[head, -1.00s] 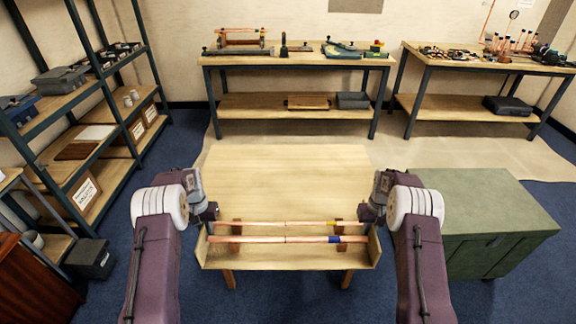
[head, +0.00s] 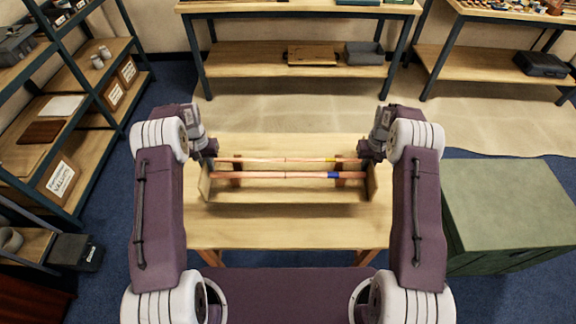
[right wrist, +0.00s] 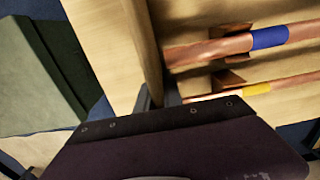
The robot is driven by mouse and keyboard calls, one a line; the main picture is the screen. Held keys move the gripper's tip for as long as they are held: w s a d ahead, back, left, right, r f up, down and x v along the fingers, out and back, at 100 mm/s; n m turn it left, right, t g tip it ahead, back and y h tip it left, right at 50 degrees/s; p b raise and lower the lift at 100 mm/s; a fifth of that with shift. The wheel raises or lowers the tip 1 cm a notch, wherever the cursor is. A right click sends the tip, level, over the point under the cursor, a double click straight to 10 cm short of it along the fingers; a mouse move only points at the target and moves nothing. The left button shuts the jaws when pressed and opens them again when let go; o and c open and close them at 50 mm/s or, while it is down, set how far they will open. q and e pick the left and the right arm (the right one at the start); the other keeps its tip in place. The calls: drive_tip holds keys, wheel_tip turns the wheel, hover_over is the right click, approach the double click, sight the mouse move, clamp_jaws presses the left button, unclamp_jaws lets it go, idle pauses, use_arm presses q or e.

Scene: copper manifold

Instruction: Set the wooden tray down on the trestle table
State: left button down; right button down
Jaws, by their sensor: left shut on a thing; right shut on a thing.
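The wooden tray (head: 372,184) is level over the middle of the trestle table (head: 290,232). It holds two copper pipes lying on wooden rests; the nearer pipe (head: 270,175) has a blue band and the farther pipe (head: 265,160) a yellow band. My left gripper (head: 207,162) is shut on the tray's left end. My right gripper (head: 369,160) is shut on the right end; in the right wrist view its jaw (right wrist: 158,100) is at the tray's end wall (right wrist: 148,40). I cannot tell whether the tray's underside touches the table.
A green cabinet (head: 510,210) stands right of the table. A shelf rack (head: 80,120) is at the left. Workbenches (head: 300,65) stand at the back. Bare tabletop shows in front of and behind the tray.

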use_arm(q)
drive_tip(key=shift+w, duration=0.6)
use_arm(e)
drive_tip(key=shift+w, duration=0.6)
use_arm(q)
drive_tip(key=shift+s+r, duration=0.1)
drive_tip(key=shift+s, duration=0.05)
use_arm(e)
drive_tip(key=shift+s+r, duration=0.1)
drive_tip(key=shift+s, duration=0.1)
use_arm(q)
drive_tip(key=c, duration=1.5)
unclamp_jaws()
drive_tip(key=shift+s+r, duration=0.2)
drive_tip(key=shift+s, duration=0.25)
use_arm(e)
drive_tip(key=c, duration=1.5)
unclamp_jaws()
drive_tip(key=shift+s+r, duration=0.15)
drive_tip(key=shift+s, duration=0.25)
use_arm(q)
drive_tip(key=shift+w+f, duration=0.15)
drive_tip(key=shift+w, duration=0.1)
use_arm(e)
drive_tip(key=shift+w, duration=0.2)
use_arm(q)
wheel_tip(320, 180, up, 12)
use_arm(e)
wheel_tip(320, 180, up, 12)
drive_tip(key=shift+f, duration=0.1)
